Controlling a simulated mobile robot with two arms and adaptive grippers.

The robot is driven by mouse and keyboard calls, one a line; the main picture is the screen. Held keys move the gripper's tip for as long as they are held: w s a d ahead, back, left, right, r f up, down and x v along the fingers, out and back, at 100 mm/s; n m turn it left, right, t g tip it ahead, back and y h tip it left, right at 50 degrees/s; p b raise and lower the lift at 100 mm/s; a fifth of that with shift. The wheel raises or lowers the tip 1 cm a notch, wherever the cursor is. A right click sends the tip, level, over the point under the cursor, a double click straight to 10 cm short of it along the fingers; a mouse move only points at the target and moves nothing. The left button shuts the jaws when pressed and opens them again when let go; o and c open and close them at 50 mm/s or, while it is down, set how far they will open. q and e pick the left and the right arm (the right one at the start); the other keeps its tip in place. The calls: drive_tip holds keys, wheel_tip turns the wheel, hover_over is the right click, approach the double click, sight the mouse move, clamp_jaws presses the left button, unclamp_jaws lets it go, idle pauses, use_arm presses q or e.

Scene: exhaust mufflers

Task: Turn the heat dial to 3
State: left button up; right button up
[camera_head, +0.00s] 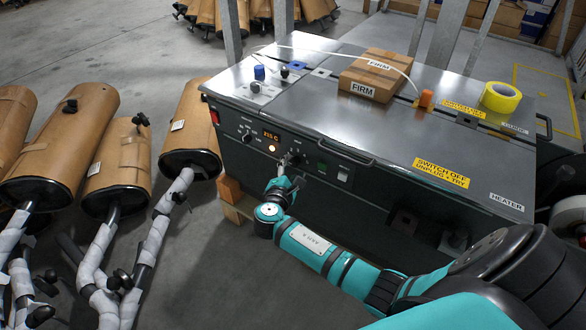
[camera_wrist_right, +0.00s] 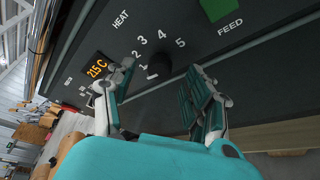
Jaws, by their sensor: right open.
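The heat dial (camera_wrist_right: 158,66) is a small black knob on the dark front panel of the heater (camera_head: 450,212). Numbers 1 to 5 run in an arc around it, under the word HEAT. Which number it points at cannot be made out. My right gripper (camera_wrist_right: 160,72) is open, with one finger on each side of the dial in the wrist view; contact cannot be told. In the head view the right gripper (camera_head: 288,176) is at the panel, and it partly hides the dial. An orange display (camera_wrist_right: 95,69) beside the dial reads 215 C. My left gripper is in neither view.
A green FEED button (camera_wrist_right: 214,8) sits near the dial. Another black knob (camera_head: 246,138) is farther left on the panel. A FIRM box (camera_head: 376,74) and yellow tape (camera_head: 500,97) lie on the heater top. Wrapped mufflers (camera_head: 118,165) stand on the floor at left.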

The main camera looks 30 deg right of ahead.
drive_tip(key=shift+x, duration=1.1)
clamp_jaws()
